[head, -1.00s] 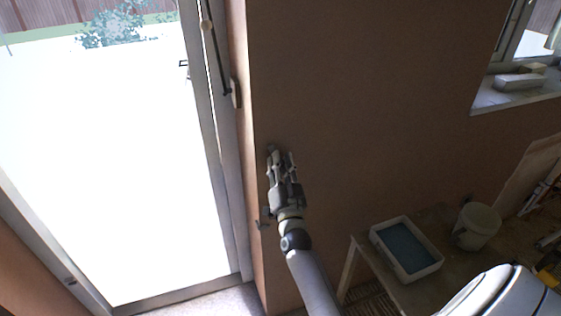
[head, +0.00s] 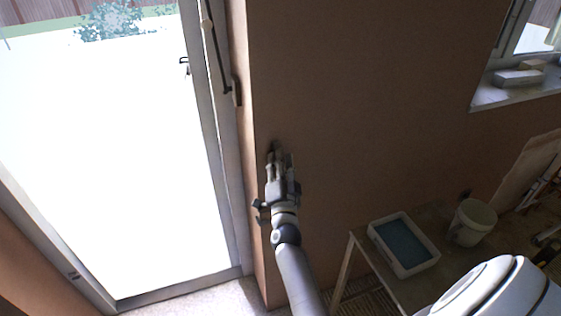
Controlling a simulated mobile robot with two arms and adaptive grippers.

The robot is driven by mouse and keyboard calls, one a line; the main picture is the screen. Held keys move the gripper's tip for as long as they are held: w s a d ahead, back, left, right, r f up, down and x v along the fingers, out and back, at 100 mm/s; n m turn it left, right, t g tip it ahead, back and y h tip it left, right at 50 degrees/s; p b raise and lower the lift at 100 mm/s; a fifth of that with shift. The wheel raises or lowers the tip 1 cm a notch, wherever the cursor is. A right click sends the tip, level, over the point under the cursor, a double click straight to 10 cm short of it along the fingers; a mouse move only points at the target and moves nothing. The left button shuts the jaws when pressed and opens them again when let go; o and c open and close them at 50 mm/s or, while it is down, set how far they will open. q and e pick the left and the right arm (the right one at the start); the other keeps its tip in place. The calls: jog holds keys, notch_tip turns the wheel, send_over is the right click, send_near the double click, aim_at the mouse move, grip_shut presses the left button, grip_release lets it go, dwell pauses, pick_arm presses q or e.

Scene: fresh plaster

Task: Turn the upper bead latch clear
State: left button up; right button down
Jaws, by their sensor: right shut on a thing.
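My right gripper (head: 276,153) reaches up along the brown wall, close to the wall's corner beside the door. It is shut on a small dark piece at its fingertips, which appears to be the upper bead latch (head: 273,146). The fingers hide most of that piece, so I cannot tell its angle. A second small dark fitting (head: 258,211) shows at the wall corner, left of my right wrist; I cannot tell whether it is another latch. My left gripper is out of view.
A glazed door (head: 222,170) with a dark handle stands left of the corner. At lower right, a low table (head: 352,262) holds a white tray (head: 436,262) with a blue inside and a white bucket (head: 472,222). A window sill (head: 490,98) is at upper right. The wall above the gripper is bare.

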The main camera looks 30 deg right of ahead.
jog(key=c, duration=1.2)
grip_release()
